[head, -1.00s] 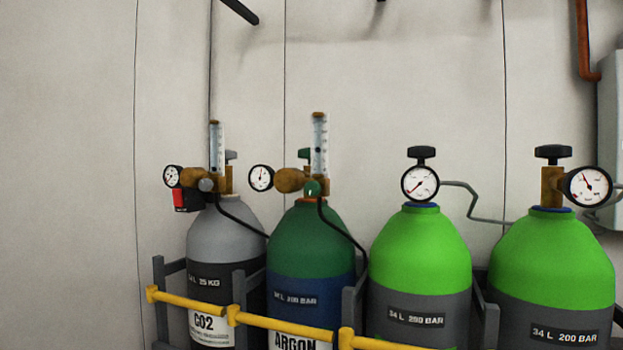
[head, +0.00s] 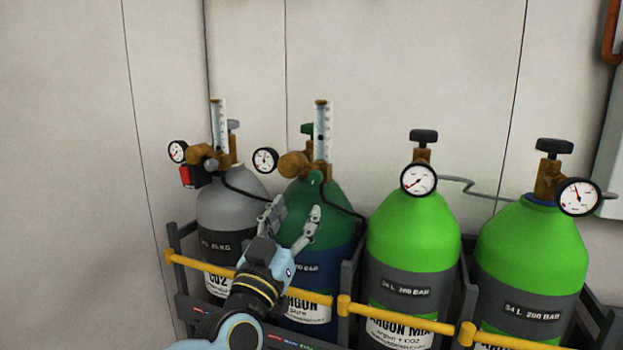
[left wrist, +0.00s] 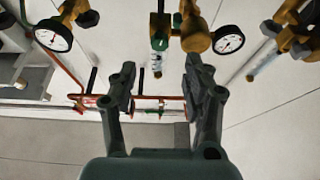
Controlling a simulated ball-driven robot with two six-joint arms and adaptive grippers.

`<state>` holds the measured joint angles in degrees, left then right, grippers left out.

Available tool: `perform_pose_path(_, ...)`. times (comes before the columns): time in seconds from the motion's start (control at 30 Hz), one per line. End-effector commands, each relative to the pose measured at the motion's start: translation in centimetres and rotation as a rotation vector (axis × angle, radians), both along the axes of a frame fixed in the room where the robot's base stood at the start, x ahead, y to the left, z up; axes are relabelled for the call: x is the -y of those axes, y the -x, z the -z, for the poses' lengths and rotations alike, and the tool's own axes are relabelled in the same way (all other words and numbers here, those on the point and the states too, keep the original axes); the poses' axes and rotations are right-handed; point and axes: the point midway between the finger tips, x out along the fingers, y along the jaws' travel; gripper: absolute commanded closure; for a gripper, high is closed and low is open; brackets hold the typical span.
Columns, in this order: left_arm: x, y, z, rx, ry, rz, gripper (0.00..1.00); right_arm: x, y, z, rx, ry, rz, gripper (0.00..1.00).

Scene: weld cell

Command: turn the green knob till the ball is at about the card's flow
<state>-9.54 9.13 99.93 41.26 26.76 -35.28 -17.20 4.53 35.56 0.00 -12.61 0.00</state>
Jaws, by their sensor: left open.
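The green knob (head: 315,178) sits at the foot of the clear flow tube (head: 323,132) on the dark green argon cylinder (head: 318,205). A small dark mark shows in the tube, but I cannot read the ball's level. My left gripper (head: 296,212) is open and empty, in front of the argon cylinder and below the knob, apart from it. In the left wrist view its two fingers (left wrist: 164,88) stand wide apart, and the tube (left wrist: 158,52) shows beyond them. I cannot make out the card. My right gripper is not in view.
The argon gauge (head: 265,160) and brass regulator body (head: 293,165) are left of the tube. The grey CO2 cylinder (head: 232,210) with its own flow tube (head: 218,125) stands to the left. Two bright green cylinders stand right. A yellow rail (head: 395,318) runs across the front.

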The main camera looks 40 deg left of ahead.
Motion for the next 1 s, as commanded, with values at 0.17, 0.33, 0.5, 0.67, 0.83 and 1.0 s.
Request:
perform_pose_path(0.17,-0.8,-3.4,-1.7,0.003,-0.001,0.000,0.51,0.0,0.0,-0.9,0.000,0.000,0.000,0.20)
perform_pose_path(0.33,-1.4,-6.0,-2.7,0.001,0.000,0.000,0.51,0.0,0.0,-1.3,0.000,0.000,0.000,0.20)
perform_pose_path(0.5,-1.8,-7.3,-3.2,0.000,-0.001,0.000,0.51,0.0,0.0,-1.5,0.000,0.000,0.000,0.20)
perform_pose_path(0.67,-1.8,-7.6,-3.2,-0.001,-0.001,0.001,0.51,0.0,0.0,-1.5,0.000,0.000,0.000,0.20)
perform_pose_path(0.83,-1.8,-7.6,-3.2,-0.001,-0.001,0.001,0.53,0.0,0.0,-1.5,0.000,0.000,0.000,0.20)
perform_pose_path(1.0,-1.8,-7.5,-3.2,-0.001,-0.001,0.001,0.75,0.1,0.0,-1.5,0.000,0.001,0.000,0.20)
